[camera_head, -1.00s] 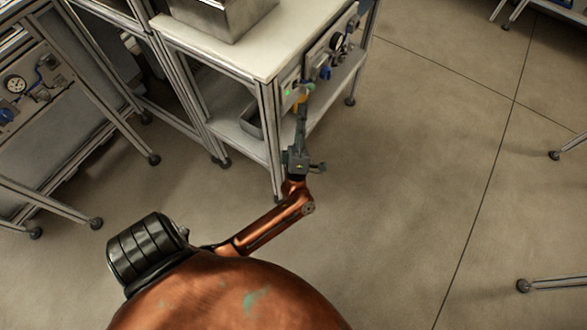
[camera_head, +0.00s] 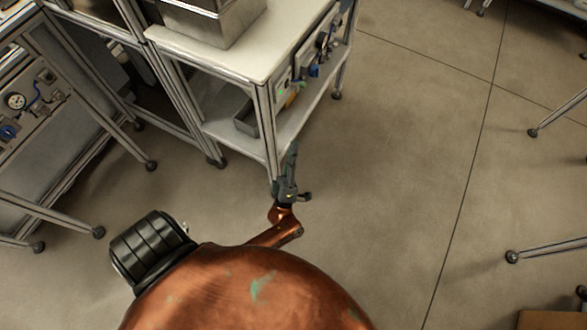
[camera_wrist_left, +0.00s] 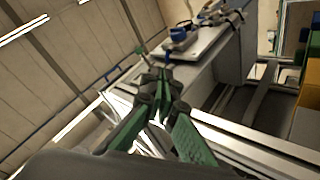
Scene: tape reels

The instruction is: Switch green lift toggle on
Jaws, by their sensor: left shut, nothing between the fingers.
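The cart's side panel (camera_head: 306,67) carries gauges, blue knobs and a small bright green spot (camera_head: 281,92) near its front end. I cannot make out whether that spot is the lift toggle or a lamp, nor the toggle's position. My left gripper (camera_head: 293,146) is shut and empty, just off the cart's near corner leg and below the panel, apart from it. In the left wrist view, the gripper (camera_wrist_left: 159,76) has its green-sided fingers together. Beyond its tips is a small green-tipped part (camera_wrist_left: 139,50), perhaps the toggle. My right gripper is out of view.
The white-topped cart (camera_head: 283,43) holds a metal box (camera_head: 213,22) on top and a metal tray (camera_head: 244,122) on its lower shelf. Another framed station (camera_head: 40,130) with gauges stands at left. Open floor (camera_head: 410,150) lies to the right.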

